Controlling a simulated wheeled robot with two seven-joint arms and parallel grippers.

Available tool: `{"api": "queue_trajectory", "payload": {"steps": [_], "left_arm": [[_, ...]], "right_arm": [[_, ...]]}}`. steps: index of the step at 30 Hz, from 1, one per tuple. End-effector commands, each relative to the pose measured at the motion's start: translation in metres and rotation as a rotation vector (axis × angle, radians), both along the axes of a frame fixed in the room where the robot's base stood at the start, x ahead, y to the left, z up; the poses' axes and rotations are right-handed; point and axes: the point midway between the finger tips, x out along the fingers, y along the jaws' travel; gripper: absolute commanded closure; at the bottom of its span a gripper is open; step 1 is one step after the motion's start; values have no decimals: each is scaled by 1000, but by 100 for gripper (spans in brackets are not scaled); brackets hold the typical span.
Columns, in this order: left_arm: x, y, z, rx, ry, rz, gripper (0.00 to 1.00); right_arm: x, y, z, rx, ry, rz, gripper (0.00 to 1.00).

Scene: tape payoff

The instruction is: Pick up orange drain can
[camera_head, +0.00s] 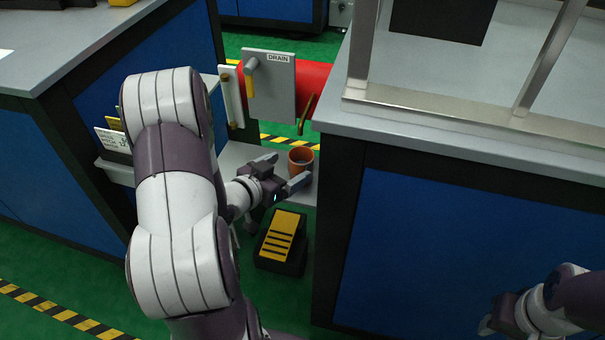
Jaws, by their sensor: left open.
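The orange drain can (300,160) stands upright on a low grey shelf between two blue-sided benches, below the plate marked DRAIN (270,84). My left gripper (287,170) is open, its two fingers pointing toward the can from the lower left. One finger lies at the can's left and the other crosses in front of its lower right. I cannot tell whether they touch it.
A red cylinder (313,78) lies behind the DRAIN plate, with a brown spout over the can. A black and yellow pedal (281,238) stands on the green floor below. The right bench (430,148) edge is close to the can's right. A metal frame stands on that bench.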

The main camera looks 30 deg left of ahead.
Motion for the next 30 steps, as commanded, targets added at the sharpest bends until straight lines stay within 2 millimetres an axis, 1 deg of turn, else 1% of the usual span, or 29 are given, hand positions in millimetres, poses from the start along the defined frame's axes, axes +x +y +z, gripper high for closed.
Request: {"api": "queue_trajectory", "payload": {"steps": [4,7,10,13,18,19,20,21,24,26,27,30], "left_arm": [[17,-3,-7,2,-2,-3,11],[37,-7,-10,4,-4,-3,11],[53,-9,-13,1,0,-3,11],[60,-10,-12,0,1,0,11],[60,-9,-10,1,1,2,11],[60,-9,-10,1,1,2,14],[60,-9,-10,1,1,2,24],[60,-9,-10,1,1,2,37],[60,-9,-11,1,1,2,67],[60,-9,-10,1,1,2,67],[60,-9,-10,1,1,2,72],[60,-9,-11,1,1,2,72]], "right_arm": [[0,0,-12,0,-1,0,57],[0,0,-26,0,-1,0,57],[0,0,-32,0,0,0,57],[0,0,-33,0,0,0,57],[0,0,-32,0,-1,0,57],[0,0,-32,0,-1,0,57],[0,0,-32,0,-1,0,57],[0,0,-32,0,-1,0,57],[0,0,-32,0,-1,0,57],[0,0,-32,0,-1,0,57],[0,0,-32,0,-1,0,57],[0,0,-32,0,-1,0,57]]}}
